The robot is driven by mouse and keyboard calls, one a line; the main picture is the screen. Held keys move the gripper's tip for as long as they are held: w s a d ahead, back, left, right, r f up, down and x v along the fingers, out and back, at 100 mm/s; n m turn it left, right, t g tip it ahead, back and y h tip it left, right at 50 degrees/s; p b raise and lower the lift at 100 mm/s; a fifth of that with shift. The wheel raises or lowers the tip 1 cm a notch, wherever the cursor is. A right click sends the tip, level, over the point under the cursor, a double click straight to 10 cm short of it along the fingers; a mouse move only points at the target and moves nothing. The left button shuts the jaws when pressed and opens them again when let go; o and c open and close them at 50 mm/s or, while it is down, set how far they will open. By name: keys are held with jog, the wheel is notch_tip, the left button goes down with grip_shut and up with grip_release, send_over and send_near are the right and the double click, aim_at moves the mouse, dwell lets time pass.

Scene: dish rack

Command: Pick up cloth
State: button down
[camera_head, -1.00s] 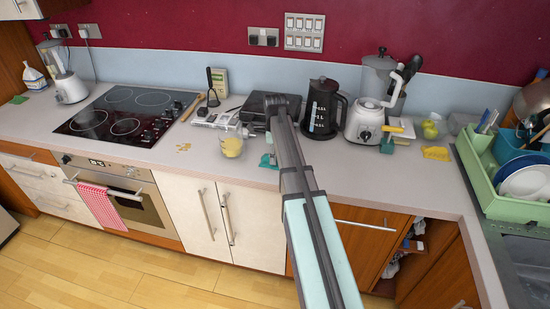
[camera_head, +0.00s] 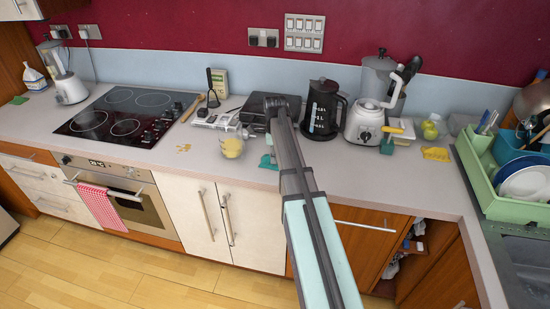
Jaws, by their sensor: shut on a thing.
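A teal cloth (camera_head: 268,162) lies crumpled at the front edge of the counter, just left of my arm, which may hide part of it. A yellow cloth (camera_head: 436,154) lies flat on the counter at the right. A red-and-white checked towel (camera_head: 100,207) hangs on the oven handle. My arm rises from the bottom of the picture to a dark joint over the counter. My gripper cannot be made out; the arm seems to hide it. Whether it touches the teal cloth cannot be seen.
A clear jug with yellow contents (camera_head: 232,147) stands left of the teal cloth. Behind are a black kettle (camera_head: 323,108) and a white blender base (camera_head: 366,122). A green dish rack (camera_head: 480,178) stands at the right. The counter between yellow cloth and arm is mostly clear.

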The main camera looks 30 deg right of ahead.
notch_tip(320, 180, up, 20)
jog(key=b, duration=0.4)
jog(key=shift+b, duration=0.3)
jog(key=shift+w+f, duration=0.1)
